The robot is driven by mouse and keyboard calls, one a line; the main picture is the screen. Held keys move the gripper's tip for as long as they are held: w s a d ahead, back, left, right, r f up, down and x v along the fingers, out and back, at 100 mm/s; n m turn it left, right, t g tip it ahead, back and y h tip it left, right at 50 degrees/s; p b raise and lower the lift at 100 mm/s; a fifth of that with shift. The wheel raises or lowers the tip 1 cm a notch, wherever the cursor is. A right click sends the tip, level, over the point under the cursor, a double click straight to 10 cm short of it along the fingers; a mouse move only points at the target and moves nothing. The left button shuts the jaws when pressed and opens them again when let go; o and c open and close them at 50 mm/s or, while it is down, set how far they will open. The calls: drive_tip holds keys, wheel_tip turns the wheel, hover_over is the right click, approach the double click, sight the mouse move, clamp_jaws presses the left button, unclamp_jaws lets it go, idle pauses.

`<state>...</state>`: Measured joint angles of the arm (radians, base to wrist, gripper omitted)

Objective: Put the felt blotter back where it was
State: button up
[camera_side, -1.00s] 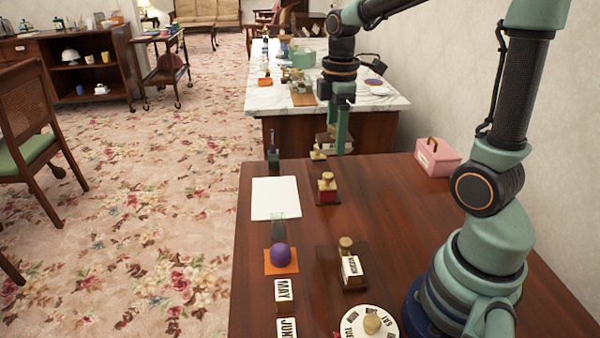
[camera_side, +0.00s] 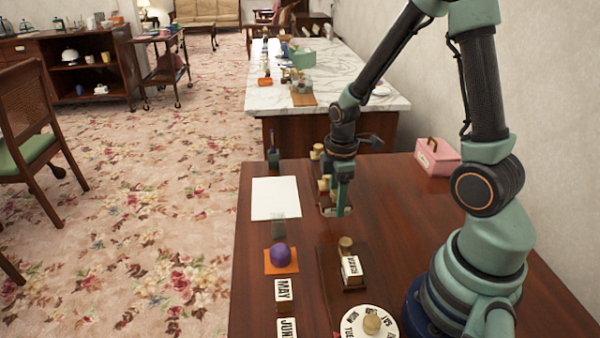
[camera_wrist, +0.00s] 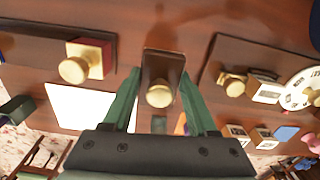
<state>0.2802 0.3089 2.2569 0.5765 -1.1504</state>
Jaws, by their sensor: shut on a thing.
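My gripper (camera_side: 342,205) is low over the dark wooden desk, right of the white paper (camera_side: 275,198). In the wrist view my gripper (camera_wrist: 160,75) is shut on the felt blotter (camera_wrist: 160,65), a narrow dark wooden block with a pale round knob. In the side view the blotter is mostly hidden by the fingers, with a pale lower edge showing. I cannot tell whether it touches the desk. A stamp with a red block (camera_wrist: 100,58) stands left of it in the wrist view, apart from it.
Nearer the side camera, a dark tray (camera_side: 328,282) holds a knobbed stamp and a white lettered block. A round day dial (camera_side: 355,314), month blocks (camera_side: 284,290) and a purple ball (camera_side: 280,254) on an orange mat are nearby. A pink box (camera_side: 437,157) stands at the back right.

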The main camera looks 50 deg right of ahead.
sight(335, 223)
drive_tip(key=shift+f, duration=2.1)
drive_tip(key=shift+f, duration=0.1)
drive_tip(key=o, duration=1.3)
